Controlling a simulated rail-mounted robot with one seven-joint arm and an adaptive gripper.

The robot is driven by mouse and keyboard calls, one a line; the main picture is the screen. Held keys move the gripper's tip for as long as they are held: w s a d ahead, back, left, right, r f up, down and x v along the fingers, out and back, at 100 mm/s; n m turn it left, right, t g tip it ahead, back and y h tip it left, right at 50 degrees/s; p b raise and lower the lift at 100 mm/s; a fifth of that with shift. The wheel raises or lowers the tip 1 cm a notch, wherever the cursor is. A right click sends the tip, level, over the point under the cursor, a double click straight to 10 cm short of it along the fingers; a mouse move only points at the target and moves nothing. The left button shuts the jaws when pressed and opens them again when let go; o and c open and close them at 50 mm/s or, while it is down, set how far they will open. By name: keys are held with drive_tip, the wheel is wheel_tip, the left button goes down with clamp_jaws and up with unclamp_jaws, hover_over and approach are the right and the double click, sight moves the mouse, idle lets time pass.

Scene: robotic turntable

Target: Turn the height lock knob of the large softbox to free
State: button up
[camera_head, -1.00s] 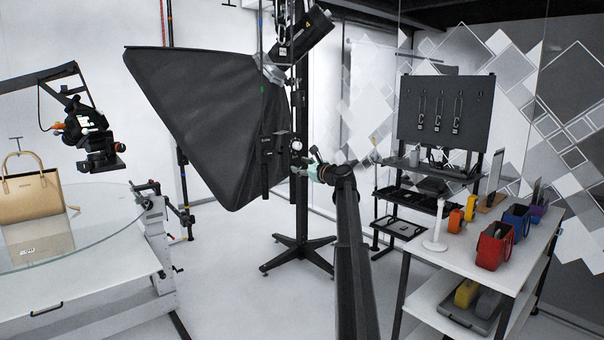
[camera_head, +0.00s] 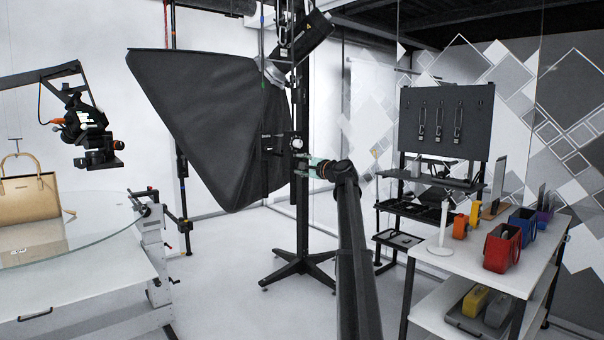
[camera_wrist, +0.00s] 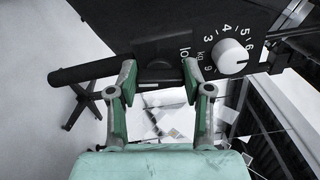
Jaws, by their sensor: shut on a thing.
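The large softbox (camera_head: 205,120) is a black tapered shade on a dark stand (camera_head: 302,215). My gripper (camera_head: 297,165) is at the stand beside its right edge. In the wrist view, my gripper (camera_wrist: 158,78) has its green-padded fingers closed on a small dark height lock knob (camera_wrist: 160,74) on a black housing (camera_wrist: 150,28). The knob is partly hidden, with a short white mark below it. A label starting "lo" is partly covered by the right finger. Which setting the knob points to cannot be told.
A white dial (camera_wrist: 231,56) numbered in kg sits close right of my fingers. A black bar (camera_wrist: 85,71) sticks out to their left. A glass turntable (camera_head: 95,235) with a handbag (camera_head: 28,200) is at left. A white tool cart (camera_head: 465,262) is at right.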

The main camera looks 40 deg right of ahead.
drive_tip(key=shift+n+b, duration=0.8)
drive_tip(key=shift+n, duration=0.3)
drive_tip(key=o, duration=1.2)
drive_tip(key=shift+c, duration=0.2)
drive_tip(key=s, duration=1.2)
drive_tip(key=shift+d, duration=0.2)
